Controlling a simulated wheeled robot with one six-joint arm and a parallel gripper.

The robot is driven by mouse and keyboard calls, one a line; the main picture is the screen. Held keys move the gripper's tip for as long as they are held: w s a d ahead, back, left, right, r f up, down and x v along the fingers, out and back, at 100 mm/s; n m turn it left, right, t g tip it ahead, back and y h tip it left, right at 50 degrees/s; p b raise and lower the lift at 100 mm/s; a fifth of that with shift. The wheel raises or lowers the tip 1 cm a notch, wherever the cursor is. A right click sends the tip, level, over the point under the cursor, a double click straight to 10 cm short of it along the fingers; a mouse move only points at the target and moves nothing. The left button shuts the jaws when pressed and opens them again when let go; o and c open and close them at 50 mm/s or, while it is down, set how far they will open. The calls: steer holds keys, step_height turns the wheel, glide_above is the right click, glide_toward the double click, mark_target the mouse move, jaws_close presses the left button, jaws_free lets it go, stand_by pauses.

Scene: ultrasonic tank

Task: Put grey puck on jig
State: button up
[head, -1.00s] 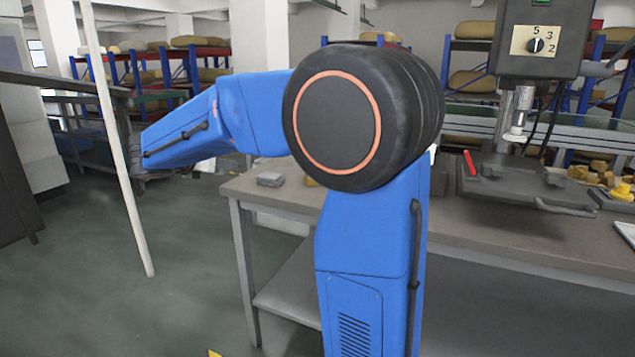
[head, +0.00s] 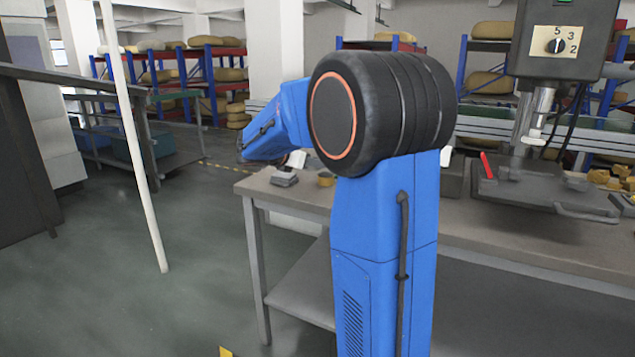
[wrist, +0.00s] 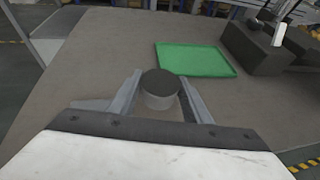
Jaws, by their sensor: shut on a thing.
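In the wrist view, the grey puck (wrist: 161,88) is a short cylinder with a dark top and a lighter side. My gripper (wrist: 161,95) is shut on it, one finger on each side, above the grey-brown bench top. I cannot tell for certain which thing is the jig.
A green tray or mat (wrist: 196,60) lies just beyond the puck, to the right. A dark block-like fixture (wrist: 262,48) stands farther right. The bench (head: 500,240) also bears a dark plate with a red handle (head: 486,165) under a machine head (head: 556,40). A white post (head: 138,170) stands left.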

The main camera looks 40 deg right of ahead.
mark_target(319, 182)
steer(key=shift+f, duration=3.3)
steer(key=shift+f, duration=0.15)
steer(key=o, duration=1.2)
